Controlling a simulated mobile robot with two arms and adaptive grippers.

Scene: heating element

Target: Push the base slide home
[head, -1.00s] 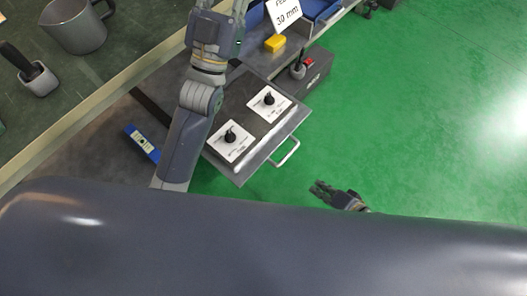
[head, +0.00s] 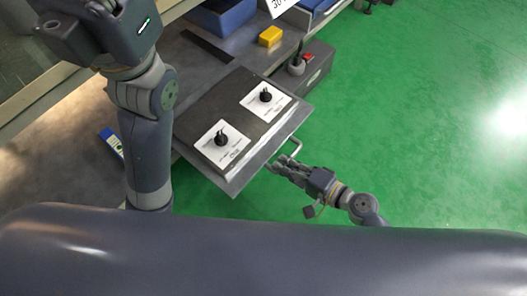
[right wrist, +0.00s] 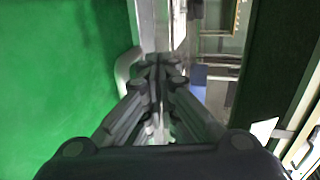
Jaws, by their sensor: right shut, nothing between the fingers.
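The base slide is a dark flat plate with a pale metal front edge (head: 262,162) in the head view. It sticks out over the green floor from the bench and carries two white panels with black knobs. Its grey handle (head: 296,147) is on the front edge, partly hidden by my right gripper. My right gripper (head: 276,166) is shut and empty, close to the handle and front edge; I cannot tell if it touches. In the right wrist view its closed fingers (right wrist: 158,62) lie beside the pale handle (right wrist: 125,76). My left gripper's body (head: 100,28) is at the upper left, its fingertips out of frame.
A yellow block (head: 270,36) and a blue bin (head: 222,14) are behind the slide. A grey box with a red button (head: 308,57) stands right of it. A blue tool (head: 112,141) lies left. The green floor at right is clear.

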